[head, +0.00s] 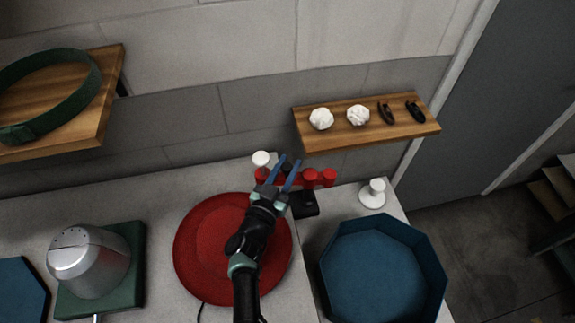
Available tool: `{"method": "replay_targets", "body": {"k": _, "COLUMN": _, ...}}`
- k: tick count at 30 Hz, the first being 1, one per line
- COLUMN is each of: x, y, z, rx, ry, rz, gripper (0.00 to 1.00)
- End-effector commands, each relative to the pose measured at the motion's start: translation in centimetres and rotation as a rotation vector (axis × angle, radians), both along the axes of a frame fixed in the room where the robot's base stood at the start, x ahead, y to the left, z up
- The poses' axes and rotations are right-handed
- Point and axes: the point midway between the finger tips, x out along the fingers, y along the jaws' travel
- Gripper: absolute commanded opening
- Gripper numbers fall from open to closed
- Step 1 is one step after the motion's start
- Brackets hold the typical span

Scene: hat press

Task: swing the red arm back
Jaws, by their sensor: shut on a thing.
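The red arm (312,178) is a short bar with round red ends, standing at the back of the worktop. A white knob (261,158) shows at its left end. A black base (304,204) sits just below it. My gripper (289,163) reaches up from the bottom of the picture, and its two blue fingers are on the red arm, shut on it. The fingers hide part of the bar's left half, so the exact contact is hard to see. A wide red hat (205,250) lies left of my gripper, partly hidden by it.
A grey metal dome (88,262) stands on a green block (130,285) at left. A blue octagonal tray (432,260) and a white knob-shaped stand (373,194) are at right. Wooden shelves (355,138) hang on the wall. Bare worktop (165,197) shows behind the hat.

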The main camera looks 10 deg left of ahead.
Motion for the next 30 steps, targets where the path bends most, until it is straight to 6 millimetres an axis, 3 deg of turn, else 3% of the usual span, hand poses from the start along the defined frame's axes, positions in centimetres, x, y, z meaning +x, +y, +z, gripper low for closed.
{"method": "replay_targets", "body": {"k": 4, "x": 0.0, "y": -0.1, "z": -0.1, "rx": 0.001, "ry": 0.001, "rz": -0.002, "gripper": 0.00}}
{"method": "replay_targets", "body": {"k": 5, "x": 0.0, "y": -0.1, "z": -0.1, "rx": 0.001, "ry": 0.001, "rz": -0.002, "gripper": 0.36}}
{"method": "replay_targets", "body": {"k": 10, "x": 0.0, "y": -0.1, "z": -0.1, "rx": 0.001, "ry": 0.001, "rz": -0.001, "gripper": 0.64}}
{"method": "replay_targets", "body": {"k": 22, "x": -0.8, "y": 0.1, "z": 0.0, "rx": 0.001, "ry": 0.001, "rz": 0.001, "gripper": 0.64}}
{"method": "replay_targets", "body": {"k": 30, "x": -5.9, "y": 0.9, "z": 0.0, "rx": -0.001, "ry": 0.003, "rz": 0.005, "gripper": 0.64}}
